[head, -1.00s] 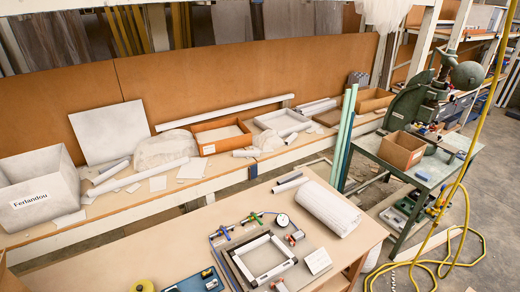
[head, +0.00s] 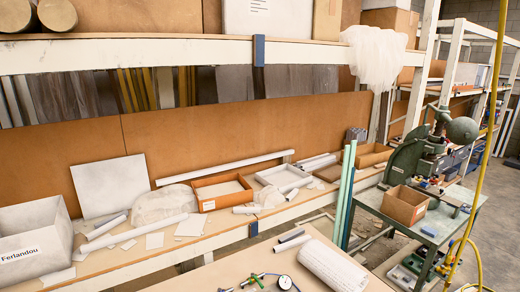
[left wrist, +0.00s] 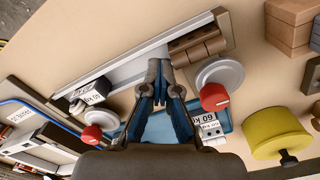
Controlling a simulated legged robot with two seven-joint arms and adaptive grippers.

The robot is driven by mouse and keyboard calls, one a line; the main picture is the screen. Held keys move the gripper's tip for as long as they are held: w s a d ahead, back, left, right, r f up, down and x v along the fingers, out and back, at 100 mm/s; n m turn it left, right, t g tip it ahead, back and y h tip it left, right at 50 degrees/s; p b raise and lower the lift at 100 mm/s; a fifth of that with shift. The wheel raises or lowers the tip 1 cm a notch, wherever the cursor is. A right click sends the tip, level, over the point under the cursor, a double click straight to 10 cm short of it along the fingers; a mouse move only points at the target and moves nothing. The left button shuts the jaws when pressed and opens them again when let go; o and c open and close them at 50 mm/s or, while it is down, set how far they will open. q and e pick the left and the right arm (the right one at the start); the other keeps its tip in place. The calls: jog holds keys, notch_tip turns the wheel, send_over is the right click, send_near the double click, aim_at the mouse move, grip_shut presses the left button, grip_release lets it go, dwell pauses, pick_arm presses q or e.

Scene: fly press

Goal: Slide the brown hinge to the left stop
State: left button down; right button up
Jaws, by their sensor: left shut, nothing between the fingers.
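The brown hinge (left wrist: 200,48) shows in the left wrist view, at the upper right end of a long pale grey rail (left wrist: 130,70). It has block-like knuckles and sits against a brown-grey edge strip. My left gripper (left wrist: 160,66) is shut and empty, its dark fingertips together over the rail. The hinge is just right of the fingertips; whether they touch cannot be told. Neither the hinge nor my grippers show in the head view.
A yellow round object (left wrist: 275,134) and wooden block (left wrist: 292,25) lie right. The head view shows a workbench (head: 225,273) and green press (head: 408,160).

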pick_arm(q)
jog(key=shift+d+f, duration=0.1)
jog(key=shift+d, duration=0.3)
jog(key=shift+d+f, duration=0.15)
jog(key=shift+d, duration=0.2)
jog(key=shift+f, duration=0.25)
jog(key=shift+s+a+f, duration=0.15)
jog(key=shift+s+a, duration=0.05)
jog(key=shift+a, duration=0.2)
jog(key=shift+s+f, duration=0.15)
jog(key=shift+r, duration=0.2)
jog(key=shift+w+r+p, duration=0.3)
jog(key=shift+r+p, duration=0.4)
jog(key=shift+p, duration=0.45)
jog(key=shift+w+r+p, duration=0.15)
jog(key=shift+r+p, duration=0.75)
jog(key=shift+p, duration=0.05)
jog(key=shift+w+d+r+p, duration=0.1)
jog(key=shift+d+r+p, duration=0.3)
jog(key=shift+r+p, duration=0.3)
jog(key=shift+w+d+r+p, duration=0.1)
jog(key=shift+d+r+p, duration=0.25)
jog(key=shift+r+p, duration=0.35)
jog(key=shift+f, duration=0.1)
pick_arm(e)
notch_tip(320, 180, up, 7)
jog(key=d, duration=0.1)
jog(key=shift+d+f, duration=0.15)
jog(key=shift+d, duration=0.05)
